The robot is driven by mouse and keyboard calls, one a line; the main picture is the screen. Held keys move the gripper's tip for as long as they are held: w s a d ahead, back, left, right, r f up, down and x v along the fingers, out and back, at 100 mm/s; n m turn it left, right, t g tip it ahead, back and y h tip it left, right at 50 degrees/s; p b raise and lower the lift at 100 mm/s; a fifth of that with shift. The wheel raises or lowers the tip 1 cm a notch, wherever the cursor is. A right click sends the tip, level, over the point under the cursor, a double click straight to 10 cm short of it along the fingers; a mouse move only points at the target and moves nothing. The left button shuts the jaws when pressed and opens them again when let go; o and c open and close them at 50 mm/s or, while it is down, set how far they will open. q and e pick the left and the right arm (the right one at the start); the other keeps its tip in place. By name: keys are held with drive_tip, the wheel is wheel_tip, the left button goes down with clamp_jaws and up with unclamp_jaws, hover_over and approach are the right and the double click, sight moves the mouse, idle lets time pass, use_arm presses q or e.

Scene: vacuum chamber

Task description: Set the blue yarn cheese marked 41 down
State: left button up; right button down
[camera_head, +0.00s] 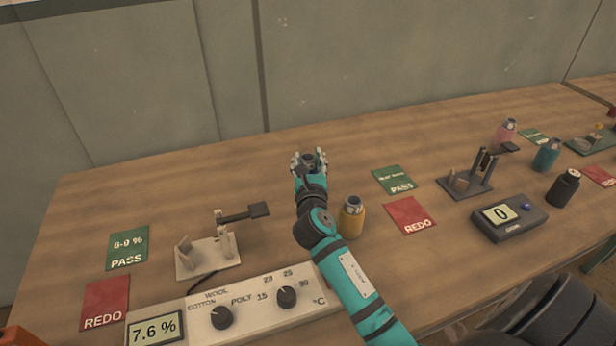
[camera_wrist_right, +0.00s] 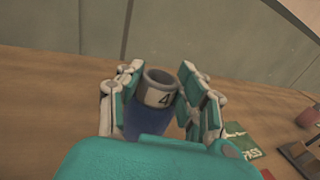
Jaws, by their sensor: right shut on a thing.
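My right gripper (camera_head: 309,164) reaches over the far middle part of the table and is shut on the blue yarn cheese. In the right wrist view the blue yarn cheese (camera_wrist_right: 148,121) stands between the two fingers (camera_wrist_right: 160,84). It has a dark blue body and a pale band with a "4" showing; any further digit is hidden by the right finger. In the head view only its dark top (camera_head: 308,159) shows between the fingers. I cannot tell whether its base touches the table. My left gripper is not in view.
A yellow cheese (camera_head: 351,218) stands right of my forearm. Green PASS (camera_head: 394,180) and red REDO (camera_head: 410,216) cards lie farther right, near a dark stand (camera_head: 467,183) and a scale (camera_head: 509,217). A pale stand (camera_head: 207,257) and meter box (camera_head: 255,309) are left. The table beyond my gripper is clear.

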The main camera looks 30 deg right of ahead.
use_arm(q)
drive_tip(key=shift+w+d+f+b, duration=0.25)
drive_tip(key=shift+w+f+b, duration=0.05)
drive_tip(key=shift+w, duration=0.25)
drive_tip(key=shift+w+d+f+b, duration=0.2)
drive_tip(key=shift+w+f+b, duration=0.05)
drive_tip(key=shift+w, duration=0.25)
use_arm(e)
wheel_tip(320, 180, down, 4)
drive_tip(key=shift+r, duration=0.15)
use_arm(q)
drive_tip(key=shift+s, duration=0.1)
use_arm(e)
drive_tip(key=c, duration=1.2)
unclamp_jaws()
drive_tip(key=o, duration=0.4)
drive_tip(key=shift+c, duration=0.2)
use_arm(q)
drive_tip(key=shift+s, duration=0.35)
